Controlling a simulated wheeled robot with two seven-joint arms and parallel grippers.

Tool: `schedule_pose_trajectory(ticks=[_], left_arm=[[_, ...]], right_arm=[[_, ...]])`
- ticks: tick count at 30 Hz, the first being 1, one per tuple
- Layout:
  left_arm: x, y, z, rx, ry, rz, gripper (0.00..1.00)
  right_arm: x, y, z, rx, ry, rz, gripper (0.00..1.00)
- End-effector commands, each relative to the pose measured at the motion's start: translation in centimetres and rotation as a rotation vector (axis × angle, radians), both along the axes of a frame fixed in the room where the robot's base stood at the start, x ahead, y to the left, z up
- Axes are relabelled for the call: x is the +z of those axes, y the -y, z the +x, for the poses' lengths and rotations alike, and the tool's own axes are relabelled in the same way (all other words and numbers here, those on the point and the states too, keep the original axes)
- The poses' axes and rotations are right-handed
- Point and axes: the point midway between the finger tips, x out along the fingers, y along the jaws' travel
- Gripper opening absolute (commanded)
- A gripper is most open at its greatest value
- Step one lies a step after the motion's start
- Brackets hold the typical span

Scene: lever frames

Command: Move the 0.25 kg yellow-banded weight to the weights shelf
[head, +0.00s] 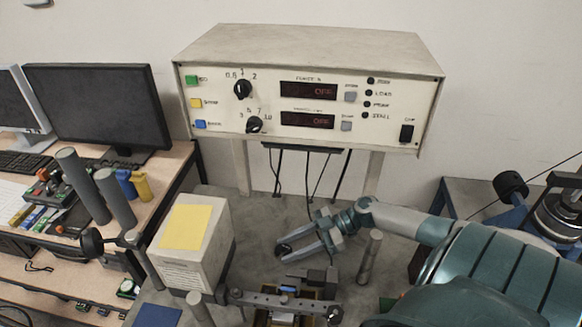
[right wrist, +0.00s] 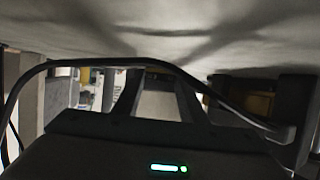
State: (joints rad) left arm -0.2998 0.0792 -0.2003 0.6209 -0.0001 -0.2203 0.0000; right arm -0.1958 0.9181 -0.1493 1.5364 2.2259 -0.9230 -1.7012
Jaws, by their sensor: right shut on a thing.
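My right gripper (head: 283,252) reaches in from the right, below the grey control box. Its fingers point left and down and are shut on a small dark thing (head: 284,247) at their tips. The fingers hide part of that thing, and I cannot make out a yellow band on it. In the right wrist view the gripper's two dark fingers (right wrist: 155,95) extend away from the camera, and the held thing cannot be told there. I cannot pick out the weights shelf for certain. My left gripper is not in view.
A control box (head: 310,80) with dials stands at the back. A pale box with a yellow note (head: 187,227) stands left of the gripper. An upright grey post (head: 370,257) stands just right of it. Dark discs (head: 562,208) sit at far right. A desk with a monitor (head: 98,105) is left.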

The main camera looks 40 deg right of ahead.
Motion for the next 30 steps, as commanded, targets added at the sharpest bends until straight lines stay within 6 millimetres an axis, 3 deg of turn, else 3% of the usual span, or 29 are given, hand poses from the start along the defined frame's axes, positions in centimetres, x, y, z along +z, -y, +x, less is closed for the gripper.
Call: schedule_pose_trajectory(ticks=[14,15,16,30], left_arm=[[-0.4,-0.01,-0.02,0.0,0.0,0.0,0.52],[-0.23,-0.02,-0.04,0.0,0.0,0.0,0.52],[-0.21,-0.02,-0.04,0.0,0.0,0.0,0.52],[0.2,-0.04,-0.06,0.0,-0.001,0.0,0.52]], right_arm=[[-0.6,-0.02,0.05,0.001,0.003,0.001,0.16],[-0.48,-0.01,0.02,0.0,0.001,0.0,0.48],[-0.48,-0.01,0.02,0.0,0.001,0.0,0.55],[-0.12,0.02,0.03,0.001,0.002,-0.001,0.57]])
